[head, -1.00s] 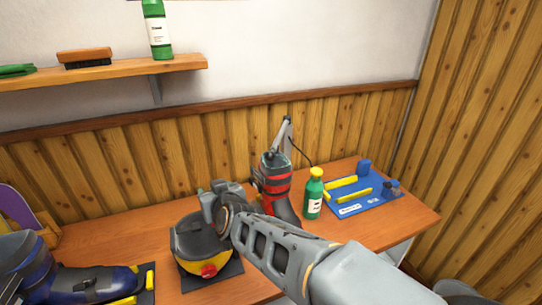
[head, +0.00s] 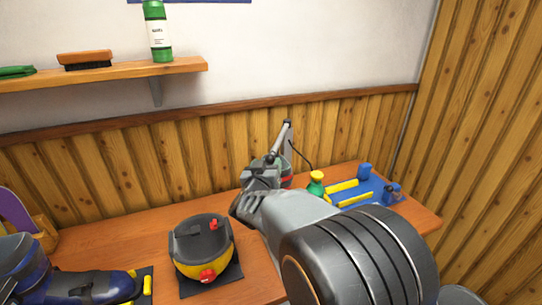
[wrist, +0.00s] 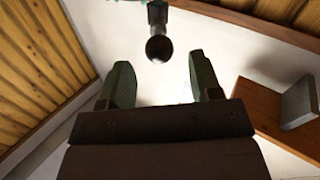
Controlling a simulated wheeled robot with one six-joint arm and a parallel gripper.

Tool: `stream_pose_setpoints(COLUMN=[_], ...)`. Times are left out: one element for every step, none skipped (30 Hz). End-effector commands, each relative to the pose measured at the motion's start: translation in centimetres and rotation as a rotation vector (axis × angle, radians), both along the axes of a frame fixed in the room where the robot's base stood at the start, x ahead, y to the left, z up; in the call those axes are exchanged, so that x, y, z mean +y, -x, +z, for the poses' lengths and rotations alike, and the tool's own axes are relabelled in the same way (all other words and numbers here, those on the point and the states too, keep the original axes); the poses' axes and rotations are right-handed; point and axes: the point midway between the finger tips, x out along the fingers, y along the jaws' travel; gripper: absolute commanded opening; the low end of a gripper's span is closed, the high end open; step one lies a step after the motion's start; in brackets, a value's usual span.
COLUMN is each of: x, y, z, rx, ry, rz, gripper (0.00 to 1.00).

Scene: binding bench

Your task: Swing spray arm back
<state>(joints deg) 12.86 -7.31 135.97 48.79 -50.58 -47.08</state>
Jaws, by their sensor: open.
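The spray arm (head: 284,138) is a slim grey arm with a dark knob at its top, rising from the back of the bench near the wall. In the wrist view a dark round knob (wrist: 159,49) on a short rod lies ahead of and between my fingertips, and I cannot tell whether they touch it. My gripper (head: 262,170) is just in front of and below the spray arm in the head view. It is open and empty, with both fingers apart in the wrist view (wrist: 160,62). My gripper and arm hide the spray arm's lower part.
A red and dark boot-like item (head: 287,181) stands mostly hidden behind my gripper. A green bottle (head: 316,184) and a blue tray (head: 375,190) are to the right. A black and yellow pot (head: 202,250) and a blue boot (head: 75,285) are left.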

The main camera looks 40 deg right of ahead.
Motion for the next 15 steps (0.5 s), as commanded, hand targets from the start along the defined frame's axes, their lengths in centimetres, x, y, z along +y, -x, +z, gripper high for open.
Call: stream_pose_setpoints(x=[-0.8,-1.2,-1.7,-2.0,-2.3,-2.7,-3.0,-3.2,-3.5,-3.7,-3.8,-4.0,-4.2,-4.2,-4.3], y=[-0.6,-1.0,-1.4,-1.7,-2.0,-2.3,-2.6,-2.8,-3.1,-3.3,-3.4,-3.6,-3.7,-3.8,-3.9], z=[0.0,0.0,0.0,0.0,0.0,0.0,0.0,0.1,0.0,0.0,0.0,0.0,0.0,0.0,0.0], rx=[0.002,0.004,0.002,0.003,0.001,0.002,0.002,0.001,0.001,0.001,0.001,0.0,0.001,0.001,0.001], ry=[-0.001,-0.001,-0.001,-0.001,-0.001,-0.001,-0.001,-0.001,-0.002,-0.002,-0.002,-0.002,-0.002,-0.002,-0.001], rz=[-0.004,-0.003,-0.002,-0.002,-0.001,-0.001,-0.001,0.0,0.001,0.001,0.001,0.001,0.001,0.001,0.002], gripper=[0.58,0.58,0.58,0.58,0.58,0.58,0.58,0.58,0.58,0.58,0.58,0.58,0.58,0.58,0.58])
